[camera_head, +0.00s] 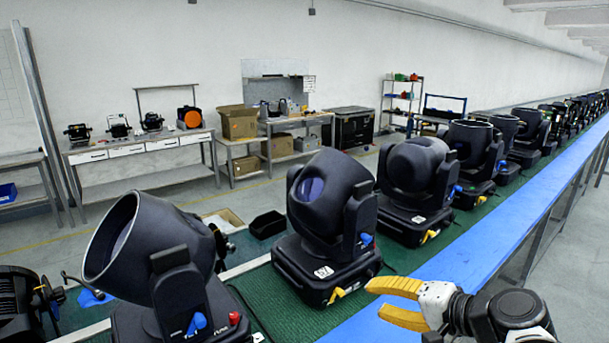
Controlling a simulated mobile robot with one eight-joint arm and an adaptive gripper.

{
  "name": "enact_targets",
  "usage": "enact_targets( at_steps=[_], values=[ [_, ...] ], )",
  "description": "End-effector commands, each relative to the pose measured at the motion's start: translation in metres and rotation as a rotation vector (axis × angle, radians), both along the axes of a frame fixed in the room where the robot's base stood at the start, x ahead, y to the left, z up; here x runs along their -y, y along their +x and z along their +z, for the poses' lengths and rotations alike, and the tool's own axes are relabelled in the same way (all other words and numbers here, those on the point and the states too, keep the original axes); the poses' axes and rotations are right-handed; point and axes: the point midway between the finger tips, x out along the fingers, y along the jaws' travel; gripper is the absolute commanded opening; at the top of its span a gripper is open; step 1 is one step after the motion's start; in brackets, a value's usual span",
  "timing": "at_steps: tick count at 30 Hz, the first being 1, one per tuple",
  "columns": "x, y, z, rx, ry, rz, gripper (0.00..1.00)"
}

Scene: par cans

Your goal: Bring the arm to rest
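My gripper (385,302) shows at the lower right of the head view, at the end of my black and white arm. Its two yellow fingers point left and stand apart with nothing between them. It appears over or near the blue strip along the bench edge, to the right of the closest moving-head lights. I see no contact with any light.
Large black moving-head lights, a near one (180,265) and a middle one (330,230), stand in a long row on a green mat (262,290). A blue edge strip (480,230) runs beside them. Workbenches (140,150) stand behind. Floor right of the strip looks clear.

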Motion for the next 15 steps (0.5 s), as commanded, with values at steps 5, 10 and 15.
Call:
enact_targets(
  at_steps=[5,10,15],
  values=[
    [-0.016,-0.061,-0.025,-0.065,-0.42,0.12,0.37],
    [0.001,-0.108,-0.034,-0.062,-0.789,0.223,0.37],
    [0.019,-0.132,-0.031,-0.037,-1.013,0.281,0.37]
  ],
)
